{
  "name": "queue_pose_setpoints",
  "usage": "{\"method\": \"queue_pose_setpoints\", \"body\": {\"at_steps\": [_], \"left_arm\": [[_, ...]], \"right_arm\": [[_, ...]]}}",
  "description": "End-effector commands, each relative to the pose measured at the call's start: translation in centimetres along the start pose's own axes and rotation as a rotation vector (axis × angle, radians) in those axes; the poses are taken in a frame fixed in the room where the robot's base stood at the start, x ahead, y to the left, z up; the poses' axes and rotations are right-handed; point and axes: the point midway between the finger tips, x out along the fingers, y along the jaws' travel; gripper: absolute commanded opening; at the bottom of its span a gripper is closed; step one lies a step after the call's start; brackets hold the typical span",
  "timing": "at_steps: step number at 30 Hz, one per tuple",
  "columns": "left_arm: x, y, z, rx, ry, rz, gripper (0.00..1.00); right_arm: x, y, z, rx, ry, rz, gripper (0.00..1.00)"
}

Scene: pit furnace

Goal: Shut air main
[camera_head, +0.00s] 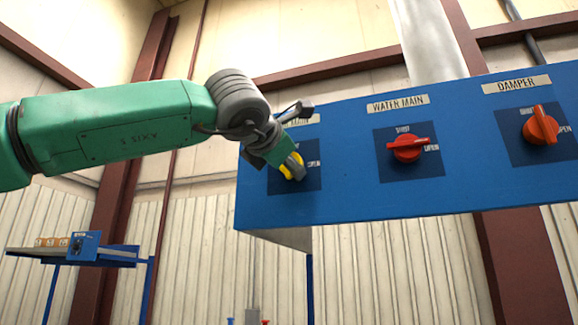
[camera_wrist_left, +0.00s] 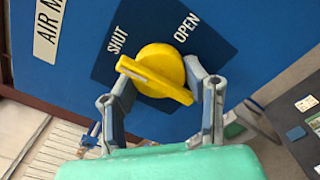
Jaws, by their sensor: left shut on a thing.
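The yellow air main knob (camera_wrist_left: 158,66) sits on a dark blue plate on the panel, with SHUT and OPEN printed beside it. In the left wrist view its bar slants, with one end at the left near the SHUT side and away from OPEN. My left gripper (camera_wrist_left: 162,88) has a finger on either side of the knob and is shut on it. In the head view the gripper (camera_head: 294,165) partly hides the yellow knob (camera_head: 286,173) and the label above it. My right gripper is not in view.
A blue-framed stand (camera_head: 95,255) with small orange boxes is at lower left. Brown steel columns stand behind.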

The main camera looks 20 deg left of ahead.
Motion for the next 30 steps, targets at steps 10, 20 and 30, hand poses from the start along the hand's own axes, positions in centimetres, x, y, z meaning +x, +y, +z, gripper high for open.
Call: {"method": "queue_pose_setpoints", "body": {"at_steps": [10,20,30], "left_arm": [[0.1,-0.4,-0.2,0.001,0.005,-0.007,0.61],[-3.7,-0.2,-0.1,0.002,0.0,-0.005,0.61],[-10.1,-0.4,-0.3,0.001,0.006,-0.008,0.61]], "right_arm": [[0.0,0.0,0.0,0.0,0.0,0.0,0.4],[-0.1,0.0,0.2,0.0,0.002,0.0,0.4],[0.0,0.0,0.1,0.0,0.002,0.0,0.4]]}}
